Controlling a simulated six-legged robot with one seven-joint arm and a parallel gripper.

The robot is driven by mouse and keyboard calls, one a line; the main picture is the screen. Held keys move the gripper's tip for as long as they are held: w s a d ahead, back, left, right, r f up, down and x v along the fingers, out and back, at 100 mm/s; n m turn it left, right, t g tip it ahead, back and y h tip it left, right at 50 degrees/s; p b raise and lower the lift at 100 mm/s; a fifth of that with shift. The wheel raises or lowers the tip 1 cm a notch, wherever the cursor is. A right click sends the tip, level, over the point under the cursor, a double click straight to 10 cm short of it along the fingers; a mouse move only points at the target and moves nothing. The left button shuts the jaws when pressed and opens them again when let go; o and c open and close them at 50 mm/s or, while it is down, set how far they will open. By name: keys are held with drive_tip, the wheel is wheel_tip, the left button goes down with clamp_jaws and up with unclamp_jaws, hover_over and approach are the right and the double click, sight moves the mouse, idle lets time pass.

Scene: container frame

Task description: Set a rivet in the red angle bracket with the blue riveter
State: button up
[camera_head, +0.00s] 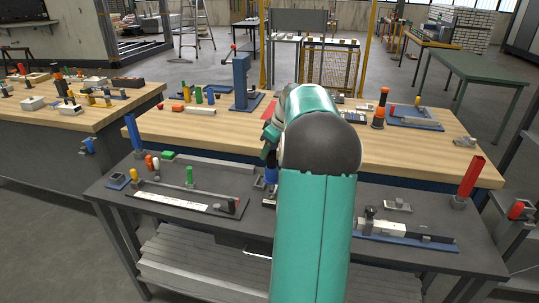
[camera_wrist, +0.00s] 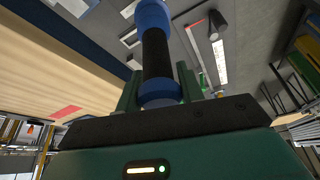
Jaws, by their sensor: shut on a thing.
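My gripper (camera_wrist: 160,84) is shut on the blue riveter (camera_wrist: 157,52), a cylinder with blue ends and a black middle, in the wrist view. In the head view my arm hides most of the gripper, and a blue part of the riveter (camera_head: 271,175) shows just left of the arm, over the dark front bench. No red angle bracket can be made out for certain. A flat red patch (camera_head: 269,110) lies on the wooden bench behind the arm, and a red patch also shows on wood in the wrist view (camera_wrist: 65,112).
A blue press-like stand (camera_head: 241,80) rises from the wooden bench behind. My arm covers the bench's middle.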

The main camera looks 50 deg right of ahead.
drive_tip(key=shift+r, duration=2)
